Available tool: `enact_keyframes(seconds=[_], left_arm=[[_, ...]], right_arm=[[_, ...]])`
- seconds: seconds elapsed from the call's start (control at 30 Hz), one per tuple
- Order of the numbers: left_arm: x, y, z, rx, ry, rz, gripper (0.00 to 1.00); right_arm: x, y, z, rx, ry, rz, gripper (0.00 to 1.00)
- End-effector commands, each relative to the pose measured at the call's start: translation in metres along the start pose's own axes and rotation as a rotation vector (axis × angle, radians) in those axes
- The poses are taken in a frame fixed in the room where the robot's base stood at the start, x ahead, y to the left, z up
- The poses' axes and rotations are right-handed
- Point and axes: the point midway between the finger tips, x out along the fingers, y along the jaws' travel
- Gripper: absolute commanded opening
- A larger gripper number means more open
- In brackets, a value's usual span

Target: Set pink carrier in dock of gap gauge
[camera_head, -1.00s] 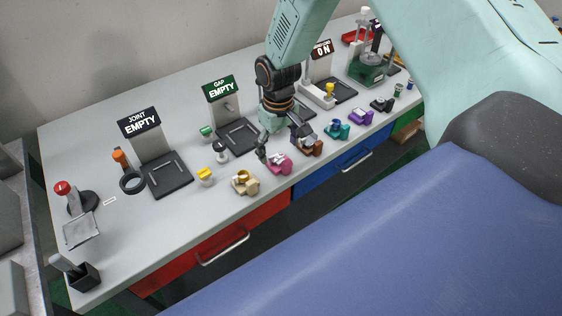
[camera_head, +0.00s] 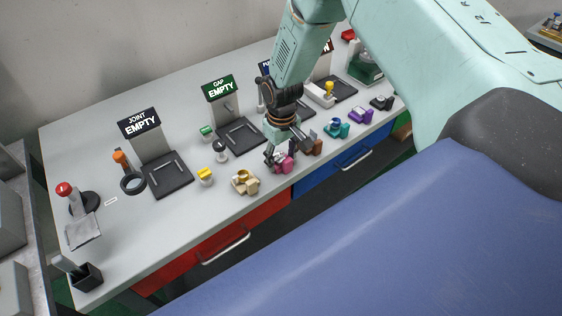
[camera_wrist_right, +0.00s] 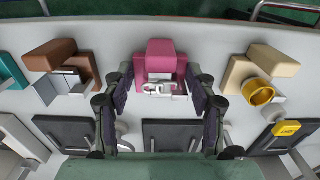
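The pink carrier (camera_head: 286,164) stands near the front edge of the table, between the tan carrier and the brown one. It also shows in the right wrist view (camera_wrist_right: 160,58), with a pale metal piece on its near side. My right gripper (camera_head: 287,152) is low over it, with one finger on each side. In the right wrist view the fingers (camera_wrist_right: 160,82) are apart, with a thin gap to the carrier at the left. The gap gauge (camera_head: 222,88) has a green sign reading "GAP EMPTY" and a bare black dock (camera_head: 241,136) at its foot. My left gripper is not in view.
The tan carrier (camera_head: 245,183) and brown carrier (camera_head: 313,147) flank the pink one. The teal (camera_head: 337,129) and purple (camera_head: 361,116) carriers stand further right. A black-knobbed piece (camera_head: 220,151) and a green-topped one (camera_head: 206,132) stand left of the gap dock. The joint gauge (camera_head: 146,137) is at left.

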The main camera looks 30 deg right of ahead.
Motion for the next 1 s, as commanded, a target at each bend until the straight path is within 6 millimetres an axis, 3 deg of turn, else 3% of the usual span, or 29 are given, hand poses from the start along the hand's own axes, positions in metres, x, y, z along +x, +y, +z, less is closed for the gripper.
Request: enact_keyframes(seconds=[0.37,0.67,1.0], left_arm=[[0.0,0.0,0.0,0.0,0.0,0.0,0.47],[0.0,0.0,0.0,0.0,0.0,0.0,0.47],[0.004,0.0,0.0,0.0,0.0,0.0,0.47]], right_arm=[[0.0,-0.002,-0.001,-0.001,0.0,0.0,0.21],[-0.004,-0.001,-0.001,-0.001,0.002,0.0,0.2],[-0.062,-0.001,-0.002,-0.001,0.005,0.0,0.2]])
